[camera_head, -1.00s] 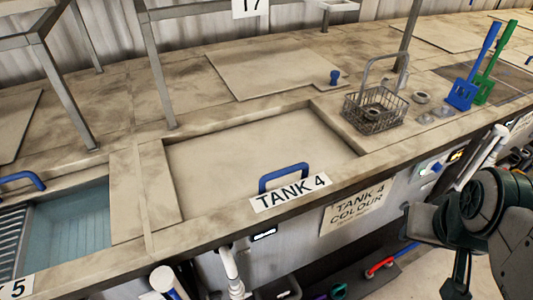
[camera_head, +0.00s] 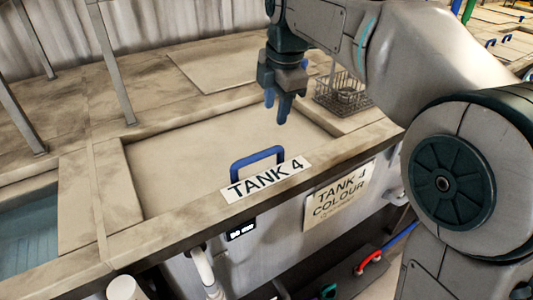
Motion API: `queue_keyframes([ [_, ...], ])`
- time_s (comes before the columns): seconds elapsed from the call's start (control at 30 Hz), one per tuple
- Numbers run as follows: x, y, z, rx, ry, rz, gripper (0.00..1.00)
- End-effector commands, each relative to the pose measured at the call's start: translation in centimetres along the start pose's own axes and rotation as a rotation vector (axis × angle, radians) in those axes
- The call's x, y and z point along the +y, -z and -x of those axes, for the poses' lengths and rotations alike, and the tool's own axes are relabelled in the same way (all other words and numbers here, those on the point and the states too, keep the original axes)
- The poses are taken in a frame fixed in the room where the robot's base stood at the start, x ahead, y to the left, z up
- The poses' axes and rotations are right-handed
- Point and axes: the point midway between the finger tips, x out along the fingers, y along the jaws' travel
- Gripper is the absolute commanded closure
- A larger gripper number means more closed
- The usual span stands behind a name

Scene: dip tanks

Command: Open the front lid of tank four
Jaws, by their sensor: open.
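The front lid of tank four (camera_head: 190,160) is a flat beige panel lying shut in its recessed frame. A blue handle (camera_head: 257,158) stands up at its front edge, behind the white "TANK 4" label (camera_head: 265,179). My gripper (camera_head: 277,106) is above the right part of the lid, pointing down, with its blue fingers apart and empty. It is up and to the right of the handle and does not touch it. My arm reaches in from the right and hides part of the counter behind.
A wire basket (camera_head: 340,94) stands on the counter right of the lid, close to my gripper. Another flat panel (camera_head: 215,68) lies behind. An open tank with bluish liquid (camera_head: 28,235) is at the left.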

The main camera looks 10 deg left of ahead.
Motion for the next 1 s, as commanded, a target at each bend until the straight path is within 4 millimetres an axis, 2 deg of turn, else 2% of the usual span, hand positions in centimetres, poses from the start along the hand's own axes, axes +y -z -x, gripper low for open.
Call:
queue_keyframes([
  [0.1, 0.8, 0.6, -0.7, 0.006, 0.005, 0.065, 0.59],
  [0.27, 0.8, 0.7, -2.0, 0.007, 0.008, 0.073, 0.59],
  [0.7, 0.7, 0.7, -10.9, 0.006, 0.009, 0.071, 0.59],
  [0.83, 0.7, 0.7, -12.8, 0.006, 0.008, 0.07, 0.59],
  [1.0, 0.7, 0.7, -14.0, 0.006, 0.005, 0.07, 0.59],
])
